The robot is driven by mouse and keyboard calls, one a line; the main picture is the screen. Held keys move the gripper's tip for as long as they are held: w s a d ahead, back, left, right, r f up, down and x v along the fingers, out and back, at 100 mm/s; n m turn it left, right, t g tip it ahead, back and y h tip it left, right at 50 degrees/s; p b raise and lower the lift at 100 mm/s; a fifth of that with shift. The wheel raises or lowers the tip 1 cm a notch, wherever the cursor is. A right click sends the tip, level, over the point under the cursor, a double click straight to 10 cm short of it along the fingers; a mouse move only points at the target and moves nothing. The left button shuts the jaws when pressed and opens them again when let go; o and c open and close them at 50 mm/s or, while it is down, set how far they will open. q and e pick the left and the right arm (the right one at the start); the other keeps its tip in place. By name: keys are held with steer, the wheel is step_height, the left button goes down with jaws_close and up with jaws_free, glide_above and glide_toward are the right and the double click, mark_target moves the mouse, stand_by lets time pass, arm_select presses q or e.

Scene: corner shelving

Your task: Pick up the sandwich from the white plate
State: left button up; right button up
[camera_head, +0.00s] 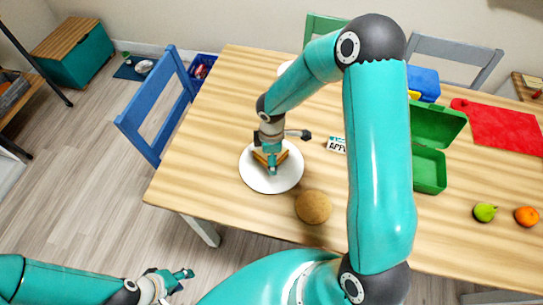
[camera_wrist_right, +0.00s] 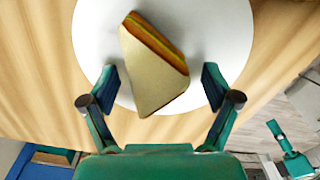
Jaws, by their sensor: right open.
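The triangular sandwich (camera_head: 284,156) lies on the white plate (camera_head: 256,182) at the near left of the wooden table. In the right wrist view the sandwich (camera_wrist_right: 152,70) lies between my right gripper's (camera_wrist_right: 160,82) two spread fingers, with gaps on both sides, and the plate (camera_wrist_right: 215,28) spreads beneath it. In the head view my right gripper (camera_head: 270,160) points down over the plate and partly hides the sandwich. My left gripper (camera_head: 178,284) is at the lower left, off the table, empty, with its fingers apart.
A round brown bun-like item (camera_head: 313,207) lies near the plate. A small lettered sign (camera_head: 337,145) stands to its right. A blue chair (camera_head: 158,105) stands at the left.

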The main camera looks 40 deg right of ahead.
steer(key=c, duration=0.7)
steer(key=shift+r, duration=0.15)
